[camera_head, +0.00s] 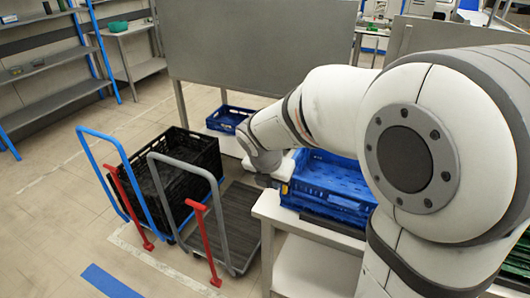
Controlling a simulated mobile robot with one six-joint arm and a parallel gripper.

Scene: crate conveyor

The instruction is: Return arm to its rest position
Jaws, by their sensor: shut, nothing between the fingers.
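My arm stretches from the right side of the picture towards the middle, over the white table. My gripper (282,184) is at its far end, beside the left end of a blue crate (330,174). It is small here and partly hidden by the wrist; it is shut and holds nothing. I cannot tell whether it touches the crate. The blue crate stands on the white table (308,228), and my arm hides its right part.
Left of the table stand a cart with a grey handle (218,225) and a blue-handled cart (100,165) bearing a black crate (205,158). Another blue crate (228,119) is behind. A grey panel (255,45) stands at the back.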

